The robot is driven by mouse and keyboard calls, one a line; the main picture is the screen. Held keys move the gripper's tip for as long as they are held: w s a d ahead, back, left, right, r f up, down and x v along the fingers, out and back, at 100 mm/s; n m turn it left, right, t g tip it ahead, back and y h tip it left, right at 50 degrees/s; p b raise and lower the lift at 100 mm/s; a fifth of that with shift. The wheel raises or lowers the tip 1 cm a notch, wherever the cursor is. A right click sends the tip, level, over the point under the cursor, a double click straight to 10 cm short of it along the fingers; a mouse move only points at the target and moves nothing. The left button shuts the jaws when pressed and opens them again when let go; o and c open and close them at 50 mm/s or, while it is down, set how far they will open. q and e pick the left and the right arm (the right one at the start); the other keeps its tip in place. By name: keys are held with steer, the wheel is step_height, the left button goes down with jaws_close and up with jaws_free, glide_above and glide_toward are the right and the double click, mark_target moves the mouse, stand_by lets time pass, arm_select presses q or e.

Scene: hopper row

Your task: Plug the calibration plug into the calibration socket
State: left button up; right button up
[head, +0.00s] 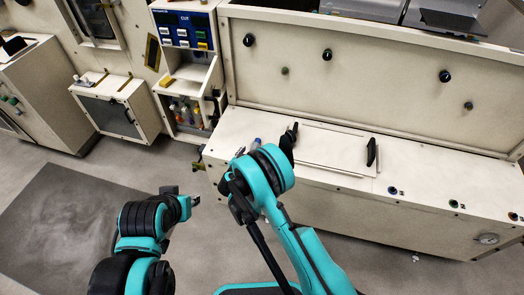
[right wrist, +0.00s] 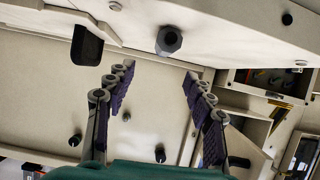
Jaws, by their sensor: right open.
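In the right wrist view my right gripper (right wrist: 159,72) is open and empty, its two purple-padded fingers spread wide. A grey, hexagon-ended piece (right wrist: 168,40), likely the calibration plug, stands at the counter just beyond the fingertips, between their lines and apart from them. In the head view a small blue-grey piece (head: 257,142) shows behind my right wrist and may be the same thing; my right arm hides most of that spot. My left gripper (head: 182,197) is low at left, its jaws unclear. Several round ports, one of them (head: 393,190), line the counter's right; I cannot tell which is the calibration socket.
A flat lid (head: 330,148) with two upright black handles (head: 371,152) lies on the cream counter. A panel with black knobs (head: 327,55) rises behind. Shelves with bottles (head: 186,111) stand at left. The floor (head: 60,220) at left is clear.

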mark_target(255, 147)
steer(key=shift+s+a+f, duration=0.15)
steer(key=shift+s+f, duration=0.1)
steer(key=shift+f, duration=0.35)
steer(key=shift+s+a+f, duration=0.1)
steer(key=shift+s+f, duration=0.1)
steer(key=shift+f, duration=0.4)
steer(key=shift+w+d+f+t, duration=0.1)
steer(key=shift+w+f+t, duration=0.1)
steer(key=shift+f+t, duration=0.1)
steer(key=b+x, duration=0.1)
steer(key=x, duration=0.1)
steer(key=b+x, duration=0.1)
steer(key=x, duration=0.1)
steer(key=b+x, duration=0.1)
steer(key=x, duration=0.1)
steer(key=shift+w+r, duration=0.2)
steer(key=shift+w, duration=0.25)
steer(key=shift+w+d, duration=0.1)
steer(key=shift+w, duration=0.2)
jaws_close()
